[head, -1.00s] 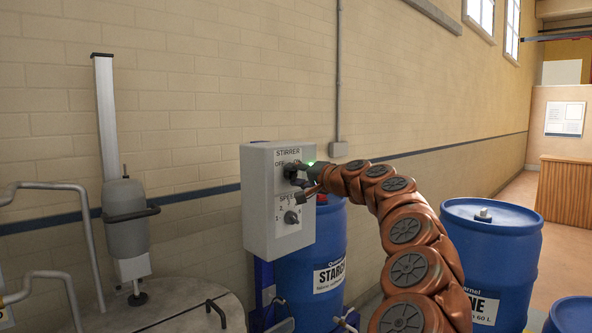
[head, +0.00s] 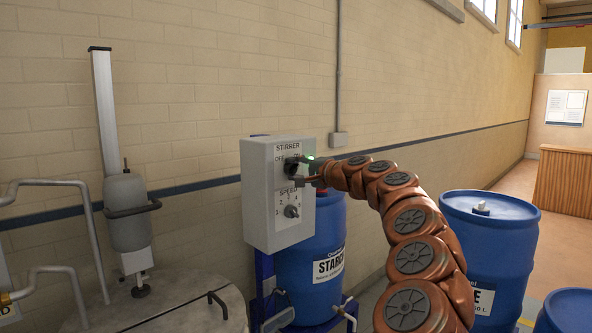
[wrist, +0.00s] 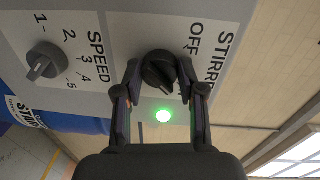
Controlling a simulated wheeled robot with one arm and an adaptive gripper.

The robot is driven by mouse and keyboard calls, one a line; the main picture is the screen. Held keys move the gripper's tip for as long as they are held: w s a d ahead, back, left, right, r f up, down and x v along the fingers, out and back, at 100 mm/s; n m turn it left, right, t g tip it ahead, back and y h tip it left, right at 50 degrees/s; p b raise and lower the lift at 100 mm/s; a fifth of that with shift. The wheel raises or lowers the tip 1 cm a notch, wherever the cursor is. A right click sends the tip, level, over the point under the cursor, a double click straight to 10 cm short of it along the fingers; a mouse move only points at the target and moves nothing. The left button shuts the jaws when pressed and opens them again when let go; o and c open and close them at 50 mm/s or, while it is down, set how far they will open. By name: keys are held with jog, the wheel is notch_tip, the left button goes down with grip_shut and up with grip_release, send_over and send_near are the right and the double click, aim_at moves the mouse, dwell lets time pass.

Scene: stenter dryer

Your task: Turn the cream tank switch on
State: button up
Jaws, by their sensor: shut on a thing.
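A grey control box (head: 262,225) on a blue stand carries a black rotary switch (wrist: 157,70) under the label STIRRER, with OFF beside it. No cream label is legible on the box. My gripper (head: 306,171) reaches it from the right. In the wrist view my gripper (wrist: 160,82) has one finger on each side of the switch knob and is shut on it. A green lamp (wrist: 163,116) beside the switch is lit. Below is a separate SPEED knob (head: 291,211), clear of the fingers.
A round tank lid (head: 165,305) with a grey motor unit (head: 128,213) on a post stands at the left. A blue STARCH drum (head: 326,262) is behind the box. More blue drums (head: 489,235) stand right of my arm. The brick wall runs behind.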

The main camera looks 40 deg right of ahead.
jog(key=o, duration=1.1)
jog(key=shift+o, duration=0.2)
jog(key=s, duration=1.2)
jog(key=shift+r, duration=0.4)
jog(key=shift+a, duration=0.1)
